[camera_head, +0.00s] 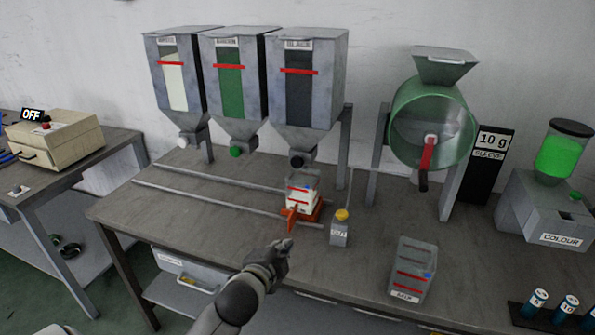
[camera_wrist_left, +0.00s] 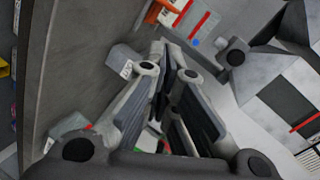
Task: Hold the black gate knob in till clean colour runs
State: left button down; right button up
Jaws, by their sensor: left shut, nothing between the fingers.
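The black gate knob (camera_head: 296,161) is under the right-hand hopper (camera_head: 306,75), whose window looks dark. It also shows in the left wrist view (camera_wrist_left: 236,54). Below it a clear cup (camera_head: 302,188) with red lines and pale contents sits on an orange carriage (camera_head: 290,219) on the rails. My left gripper (camera_head: 283,245) is shut and empty, in front of and below the knob, apart from it. Its fingertips (camera_wrist_left: 163,46) are together in the left wrist view. No stream shows under the gate. My right gripper is out of view.
White (camera_head: 183,141) and green (camera_head: 235,152) knobs are under the other hoppers. A small box with a yellow button (camera_head: 341,215) stands right of the carriage. A marked clear container (camera_head: 412,268), a green drum (camera_head: 432,125) and a COLOUR unit (camera_head: 550,205) are further right.

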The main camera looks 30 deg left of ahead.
aim_at(300, 163)
pick_arm(q)
jog(key=w+a+r+m+t, duration=0.4)
jog(key=w+r, duration=0.1)
jog(key=r, duration=0.4)
jog(key=shift+r, duration=0.4)
jog(key=shift+y, duration=0.4)
jog(key=p+x, duration=0.2)
jog(key=x, duration=1.2)
jog(key=shift+d+f, duration=0.1)
jog(key=shift+f, duration=0.05)
jog(key=shift+x, duration=0.9)
jog(key=shift+r, duration=0.35)
